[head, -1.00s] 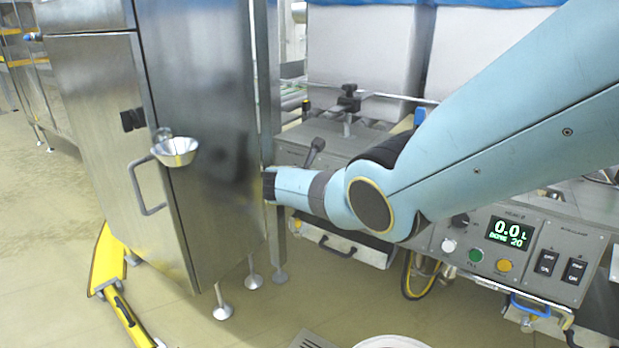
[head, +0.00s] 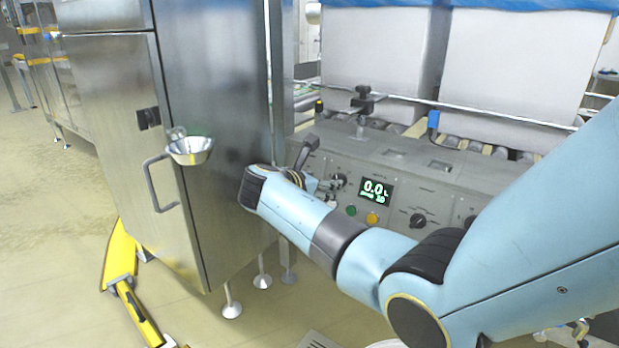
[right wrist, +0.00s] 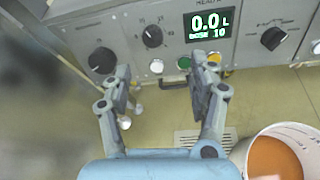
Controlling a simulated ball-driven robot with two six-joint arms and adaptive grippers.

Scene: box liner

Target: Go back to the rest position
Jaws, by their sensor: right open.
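My right arm comes in from the right in the head view, its forearm bent toward the grey control panel. My right gripper (head: 327,186) is mostly hidden behind the wrist in the head view. In the right wrist view its two fingers (right wrist: 164,82) are spread apart with nothing between them, in front of the panel's lower edge. My left gripper is not in view.
The control panel (head: 400,178) has knobs, buttons and a lit display (head: 375,190). A steel cabinet (head: 215,130) with a small funnel cup (head: 190,151) stands close left of my wrist. White boxes (head: 380,55) stand behind. A bucket (right wrist: 293,132) holding orange-brown contents is at lower right.

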